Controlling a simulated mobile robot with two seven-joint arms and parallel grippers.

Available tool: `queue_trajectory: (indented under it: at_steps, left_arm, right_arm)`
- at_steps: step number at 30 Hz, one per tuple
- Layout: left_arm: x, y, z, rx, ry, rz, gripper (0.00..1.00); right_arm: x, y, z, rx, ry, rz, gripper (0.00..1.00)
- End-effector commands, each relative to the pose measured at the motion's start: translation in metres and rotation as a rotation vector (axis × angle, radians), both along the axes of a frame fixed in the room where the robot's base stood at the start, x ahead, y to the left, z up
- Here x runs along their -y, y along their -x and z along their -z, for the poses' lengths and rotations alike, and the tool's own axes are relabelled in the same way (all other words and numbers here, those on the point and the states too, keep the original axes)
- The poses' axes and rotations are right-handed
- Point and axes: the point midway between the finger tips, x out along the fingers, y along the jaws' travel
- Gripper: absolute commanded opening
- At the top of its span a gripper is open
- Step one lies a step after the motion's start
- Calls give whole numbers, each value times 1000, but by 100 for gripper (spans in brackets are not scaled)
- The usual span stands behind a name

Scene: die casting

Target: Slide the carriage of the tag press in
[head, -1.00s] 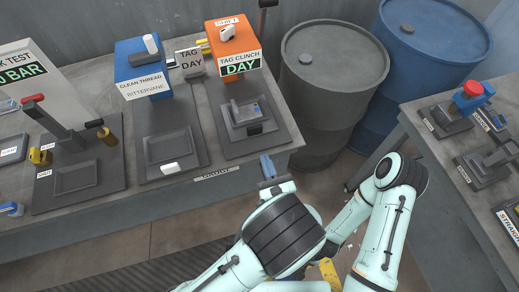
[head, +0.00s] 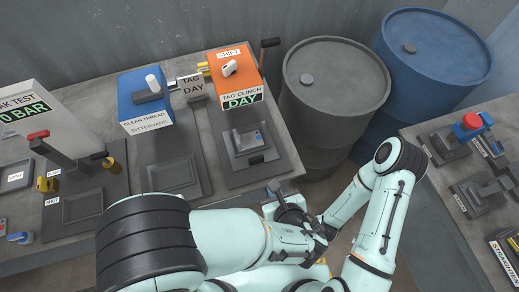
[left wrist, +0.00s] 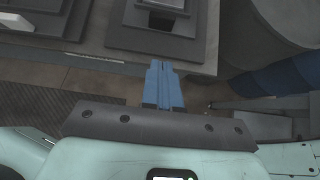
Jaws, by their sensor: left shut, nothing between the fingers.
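The tag press (head: 238,75) is an orange block marked TAG CLINCH DAY at the back of a grey base plate. Its grey carriage (head: 237,148) lies in front of the block, with a dark handle (head: 256,160) on the near side and a small grey-blue piece (head: 258,137) on it. In the left wrist view the carriage (left wrist: 166,4) is cut off by the top edge. My left gripper (left wrist: 163,68) has its blue fingers together, empty, pointing at the table edge, apart from the carriage. In the head view my arm largely hides it. My right gripper's fingers do not show.
A blue clean-thread station (head: 146,100) and a tag dispenser (head: 191,88) stand left of the press. A lever stands at the press's right (head: 267,50). Grey (head: 330,95) and blue (head: 425,60) drums stand right of the table. Another bench (head: 440,185) is at far right.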

Motion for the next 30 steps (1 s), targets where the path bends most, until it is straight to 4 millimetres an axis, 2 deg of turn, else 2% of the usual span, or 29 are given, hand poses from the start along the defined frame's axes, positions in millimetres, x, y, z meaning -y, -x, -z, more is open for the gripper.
queue_trajectory:
  at_steps: [5,18,24,30]
  left_arm:
    - [-2,-6,11,-19,7,6,0]
    - [-24,-68,73,-16,2,4,0]
    - [-32,-96,67,-12,7,4,0]
    - [-34,-105,68,-13,7,7,0]
  right_arm:
    - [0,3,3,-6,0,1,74]
    - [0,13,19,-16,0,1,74]
    - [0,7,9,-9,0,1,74]
    - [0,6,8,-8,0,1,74]
